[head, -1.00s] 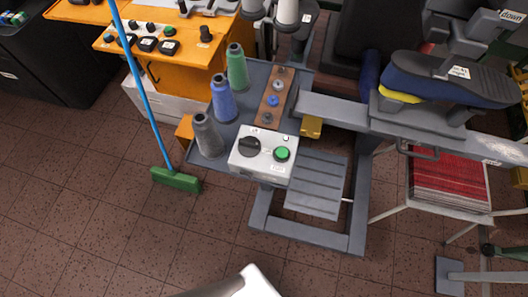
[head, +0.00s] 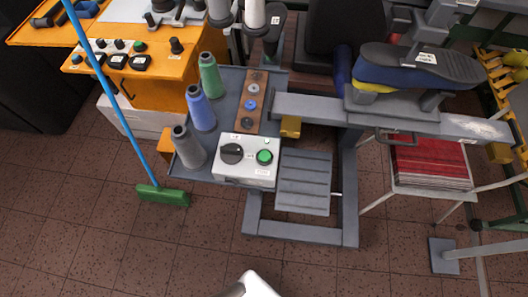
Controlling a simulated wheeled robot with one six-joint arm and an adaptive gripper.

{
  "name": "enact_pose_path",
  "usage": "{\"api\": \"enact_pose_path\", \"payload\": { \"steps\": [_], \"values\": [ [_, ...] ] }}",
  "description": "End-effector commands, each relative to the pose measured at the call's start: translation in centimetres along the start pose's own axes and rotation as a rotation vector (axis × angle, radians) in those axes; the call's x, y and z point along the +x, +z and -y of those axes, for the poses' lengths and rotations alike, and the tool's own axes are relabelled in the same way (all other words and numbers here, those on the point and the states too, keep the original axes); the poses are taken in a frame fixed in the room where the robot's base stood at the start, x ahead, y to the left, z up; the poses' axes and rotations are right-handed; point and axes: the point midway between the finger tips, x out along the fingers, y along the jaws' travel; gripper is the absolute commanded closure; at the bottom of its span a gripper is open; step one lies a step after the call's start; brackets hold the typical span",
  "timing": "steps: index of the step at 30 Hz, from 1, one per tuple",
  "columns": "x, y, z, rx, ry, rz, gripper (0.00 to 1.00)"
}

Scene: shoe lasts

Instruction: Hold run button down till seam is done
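A white control box (head: 246,173) sits at the front edge of a grey machine table. On its top are a black rotary knob (head: 232,154) and a green push button (head: 265,157). A small white indicator (head: 266,140) shows near the box's back right corner. Nothing touches the green button. A dark shoe (head: 420,68) with a blue and yellow upper sits sole up on the machine arm at the right. A light-coloured piece, likely part of my arm, shows at the bottom edge. My gripper's fingers are not in view.
Thread cones in grey (head: 188,147), blue (head: 200,108) and green (head: 210,74) stand left of the box. A blue-handled broom (head: 163,195) leans at the left. A rack of red sheets (head: 432,164) stands right. The tiled floor in front is clear.

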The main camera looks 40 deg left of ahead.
Motion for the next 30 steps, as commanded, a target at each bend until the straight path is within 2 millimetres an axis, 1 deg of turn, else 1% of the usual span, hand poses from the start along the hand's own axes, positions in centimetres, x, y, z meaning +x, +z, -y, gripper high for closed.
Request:
{"api": "enact_pose_path", "payload": {
  "steps": [2, 3, 5, 6, 8, 9, 11, 12, 14, 30],
  "values": [
    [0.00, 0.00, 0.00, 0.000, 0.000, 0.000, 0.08],
    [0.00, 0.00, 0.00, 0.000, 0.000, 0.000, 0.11],
    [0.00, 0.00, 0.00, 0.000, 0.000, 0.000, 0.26],
    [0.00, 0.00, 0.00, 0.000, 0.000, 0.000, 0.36],
    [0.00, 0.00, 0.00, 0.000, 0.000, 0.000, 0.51],
    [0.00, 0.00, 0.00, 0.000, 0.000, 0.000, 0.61],
    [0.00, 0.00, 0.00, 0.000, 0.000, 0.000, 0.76],
    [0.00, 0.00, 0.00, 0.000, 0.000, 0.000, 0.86],
    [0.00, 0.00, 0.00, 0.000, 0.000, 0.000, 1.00],
    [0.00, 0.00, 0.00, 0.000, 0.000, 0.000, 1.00]
  ]
}}
